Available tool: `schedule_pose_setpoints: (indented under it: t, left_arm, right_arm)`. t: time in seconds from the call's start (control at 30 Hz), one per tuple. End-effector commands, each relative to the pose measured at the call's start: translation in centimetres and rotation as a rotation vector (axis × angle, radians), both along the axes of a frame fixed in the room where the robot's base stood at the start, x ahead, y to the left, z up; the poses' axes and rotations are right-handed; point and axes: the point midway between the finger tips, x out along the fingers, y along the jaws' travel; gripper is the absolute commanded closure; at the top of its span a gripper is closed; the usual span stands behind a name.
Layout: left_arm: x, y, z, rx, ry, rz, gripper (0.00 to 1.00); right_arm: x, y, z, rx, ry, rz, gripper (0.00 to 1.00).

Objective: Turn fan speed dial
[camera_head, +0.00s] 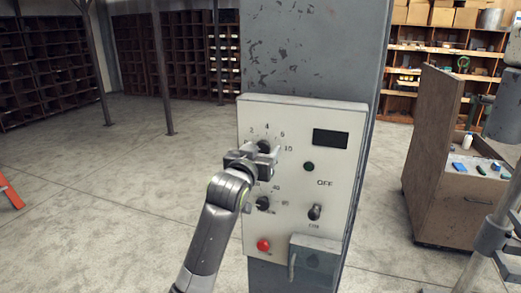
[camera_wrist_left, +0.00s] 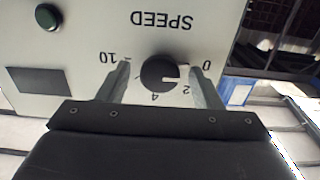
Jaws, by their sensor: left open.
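The fan speed dial (camera_head: 264,145) is a black round knob high on the light grey control panel (camera_head: 285,190), with a number scale around it. My left gripper (camera_head: 262,154) is in front of the panel just below the dial. It is open, with one finger (camera_wrist_left: 115,82) and the other finger (camera_wrist_left: 204,84) on either side of the dial. I cannot tell whether they touch it. My right gripper is not in view.
A second black dial (camera_head: 263,203), a toggle switch (camera_head: 315,212), a red button (camera_head: 263,245) and a dark display (camera_head: 331,139) are on the panel. A grey box (camera_head: 315,258) sits at its bottom. A wooden cart (camera_head: 432,150) and grey metal pipework (camera_head: 492,238) stand to the right.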

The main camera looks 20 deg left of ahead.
Motion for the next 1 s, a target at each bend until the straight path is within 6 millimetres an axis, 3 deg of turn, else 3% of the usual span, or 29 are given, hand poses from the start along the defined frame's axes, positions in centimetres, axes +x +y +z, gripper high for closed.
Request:
schedule_pose_setpoints:
  t: [0.17,0.5,1.0]
  left_arm:
    - [0.0,0.0,-0.02,0.0,0.0,0.0,0.41]
    - [-0.02,0.0,-0.03,0.0,0.001,0.0,0.84]
    - [0.03,0.0,0.02,0.139,-0.003,0.0,0.85]
  right_arm:
    - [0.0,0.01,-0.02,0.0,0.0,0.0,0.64]
    - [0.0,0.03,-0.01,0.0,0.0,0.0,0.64]
    - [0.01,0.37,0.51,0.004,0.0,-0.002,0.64]
